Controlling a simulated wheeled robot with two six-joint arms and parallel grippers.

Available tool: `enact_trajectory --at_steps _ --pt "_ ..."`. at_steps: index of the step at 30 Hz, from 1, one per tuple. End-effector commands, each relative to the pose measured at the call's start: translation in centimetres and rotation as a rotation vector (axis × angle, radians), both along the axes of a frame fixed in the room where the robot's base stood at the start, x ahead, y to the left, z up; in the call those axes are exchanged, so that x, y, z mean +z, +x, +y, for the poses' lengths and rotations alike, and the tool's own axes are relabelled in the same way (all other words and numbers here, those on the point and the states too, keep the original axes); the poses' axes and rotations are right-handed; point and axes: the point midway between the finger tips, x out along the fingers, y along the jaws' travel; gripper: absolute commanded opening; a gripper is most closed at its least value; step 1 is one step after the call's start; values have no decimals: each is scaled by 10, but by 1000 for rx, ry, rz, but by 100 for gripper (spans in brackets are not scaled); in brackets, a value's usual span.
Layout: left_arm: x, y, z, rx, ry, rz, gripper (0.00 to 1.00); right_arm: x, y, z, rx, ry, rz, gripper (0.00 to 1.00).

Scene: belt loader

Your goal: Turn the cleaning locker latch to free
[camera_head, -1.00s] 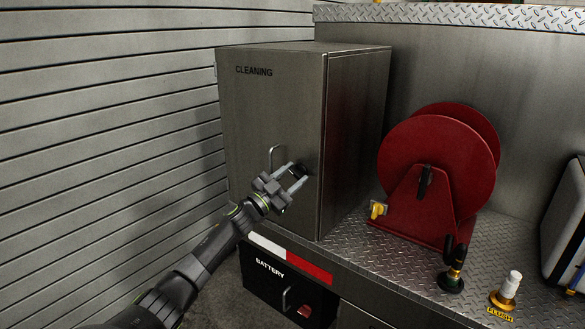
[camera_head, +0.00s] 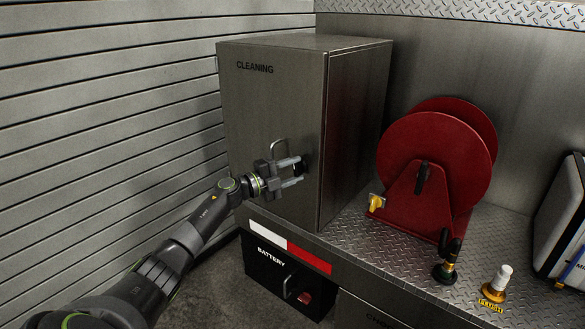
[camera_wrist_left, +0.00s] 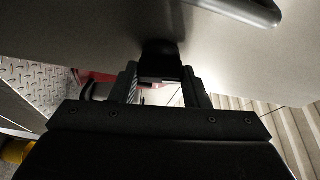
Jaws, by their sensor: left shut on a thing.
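The cleaning locker (camera_head: 270,105) is a grey metal box marked CLEANING on its front. Its black latch (camera_head: 303,164) sits near the right edge of the door, beside the handle (camera_head: 278,147). My left gripper (camera_head: 300,171) reaches the latch from the left, with its fingers shut on it and partly hiding it. In the left wrist view the black latch (camera_wrist_left: 160,58) stands between my fingertips, against the grey door. The handle (camera_wrist_left: 250,10) shows at the top right there. My right gripper is not in view.
A red hose reel (camera_head: 435,155) with a yellow valve (camera_head: 376,203) stands on the diamond-plate deck right of the locker. A black battery box (camera_head: 262,282) is below the deck. A slatted shutter (camera_head: 110,110) covers the left side.

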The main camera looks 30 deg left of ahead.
Motion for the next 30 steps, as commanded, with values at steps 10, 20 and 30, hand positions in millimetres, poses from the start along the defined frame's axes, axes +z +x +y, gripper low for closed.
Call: enact_trajectory --at_steps 10,20,30 --pt "0 0 0 -1 161 -12 19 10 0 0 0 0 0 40" --pt "-1 0 0 -1 199 -15 19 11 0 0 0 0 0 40" --pt "-1 0 0 -1 200 -15 50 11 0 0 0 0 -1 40"
